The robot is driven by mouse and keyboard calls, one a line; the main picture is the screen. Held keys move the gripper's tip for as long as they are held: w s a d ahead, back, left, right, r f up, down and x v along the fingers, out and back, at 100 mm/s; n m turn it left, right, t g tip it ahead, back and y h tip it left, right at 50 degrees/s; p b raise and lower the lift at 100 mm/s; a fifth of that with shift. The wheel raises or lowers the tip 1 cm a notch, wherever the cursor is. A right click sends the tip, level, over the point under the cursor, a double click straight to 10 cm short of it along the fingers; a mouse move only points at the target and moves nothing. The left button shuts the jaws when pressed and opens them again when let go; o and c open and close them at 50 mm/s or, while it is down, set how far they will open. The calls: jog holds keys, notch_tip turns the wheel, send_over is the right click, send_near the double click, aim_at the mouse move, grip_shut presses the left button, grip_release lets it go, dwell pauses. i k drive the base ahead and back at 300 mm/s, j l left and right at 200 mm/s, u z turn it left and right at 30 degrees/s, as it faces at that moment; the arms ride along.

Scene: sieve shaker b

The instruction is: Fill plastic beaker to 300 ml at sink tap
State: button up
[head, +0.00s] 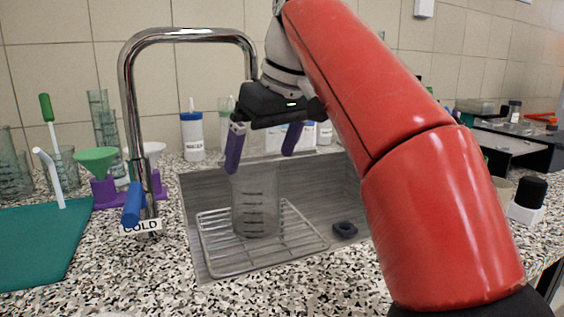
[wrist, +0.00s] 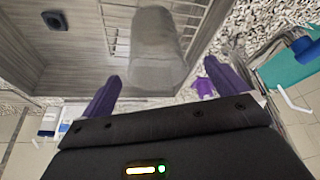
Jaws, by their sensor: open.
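The clear plastic beaker (head: 256,205) stands upright on the wire rack inside the sink, with dark graduation lines on its side. I cannot make out any water in it. It also shows in the wrist view (wrist: 158,48), ahead of the fingers. My gripper (head: 262,160) is open and empty, with its purple fingers above the beaker's rim level in the head view. In the wrist view my gripper (wrist: 157,90) has its fingers spread on either side of the beaker's near end. The chrome tap (head: 128,95) arches over from the left; its outlet is hidden behind my gripper. The blue tap handle (head: 133,204) sits above a COLD label (head: 141,226).
The wire rack (head: 215,260) lies in the grey sink (head: 345,190), with a dark drain (head: 344,229) to its right. Glassware and a green funnel (head: 96,160) stand left of the tap. A white bottle (head: 193,135) stands behind the sink. A teal mat (head: 35,245) lies at left.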

aim_at(135, 200)
jog(key=k, duration=0.95)
